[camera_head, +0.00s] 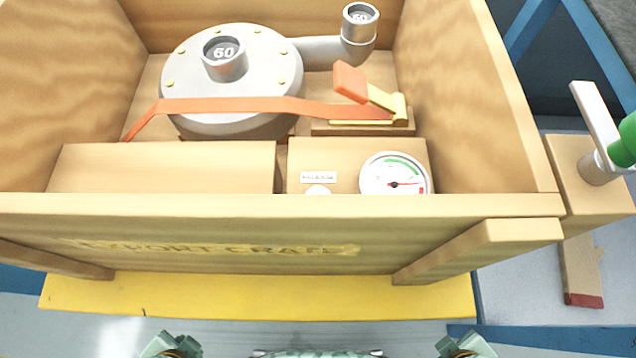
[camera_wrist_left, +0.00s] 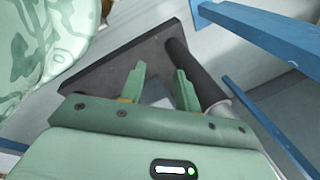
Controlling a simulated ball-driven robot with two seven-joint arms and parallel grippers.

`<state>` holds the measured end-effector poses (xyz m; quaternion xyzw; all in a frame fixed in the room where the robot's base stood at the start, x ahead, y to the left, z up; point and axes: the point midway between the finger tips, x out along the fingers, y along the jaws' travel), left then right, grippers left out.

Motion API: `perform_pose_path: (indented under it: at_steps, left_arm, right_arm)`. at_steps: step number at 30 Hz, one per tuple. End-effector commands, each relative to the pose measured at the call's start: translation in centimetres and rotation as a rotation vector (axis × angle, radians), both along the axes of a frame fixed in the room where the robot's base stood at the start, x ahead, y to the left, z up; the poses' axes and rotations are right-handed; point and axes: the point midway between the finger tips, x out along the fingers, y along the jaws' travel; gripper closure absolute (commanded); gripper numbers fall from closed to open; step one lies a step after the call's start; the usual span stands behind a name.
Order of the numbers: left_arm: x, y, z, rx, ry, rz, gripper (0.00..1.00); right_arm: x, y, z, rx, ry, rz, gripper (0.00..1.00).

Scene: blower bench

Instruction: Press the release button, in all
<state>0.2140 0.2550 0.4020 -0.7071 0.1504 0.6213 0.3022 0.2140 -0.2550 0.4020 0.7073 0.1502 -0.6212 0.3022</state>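A white, round button-like part (camera_head: 318,190) sits below a small label plate (camera_head: 318,177) on a wooden block inside the crate. Its lower part is hidden behind the crate's front wall, and the label is too small to read. A dial gauge (camera_head: 394,178) with a green and red scale is just to its right. In the left wrist view my left gripper (camera_wrist_left: 159,72) has its two green fingers apart with nothing between them. It is away from the button, which does not show in that view. My right gripper is not in view.
The wooden crate (camera_head: 250,207) has high walls around a grey round housing (camera_head: 275,75). An orange strap (camera_head: 235,105) crosses it to an orange-handled buckle (camera_head: 350,82). A crank with a green knob (camera_head: 625,140) is at right. Blue frame bars (camera_wrist_left: 270,35) are near the left gripper.

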Motion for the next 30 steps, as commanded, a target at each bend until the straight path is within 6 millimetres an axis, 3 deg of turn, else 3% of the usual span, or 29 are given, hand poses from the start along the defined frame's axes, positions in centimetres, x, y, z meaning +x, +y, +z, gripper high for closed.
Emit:
perform_pose_path:
  at_steps: [8,12,30]
  left_arm:
    - [0.01,0.0,0.0,0.0,0.0,0.0,0.68]
    - [0.03,0.0,0.01,0.0,0.0,0.0,1.0]
    - [0.06,0.01,0.01,0.0,-0.001,0.0,1.0]
  right_arm:
    - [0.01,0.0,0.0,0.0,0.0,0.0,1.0]
    - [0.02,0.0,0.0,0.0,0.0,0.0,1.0]
    - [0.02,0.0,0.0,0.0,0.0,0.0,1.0]
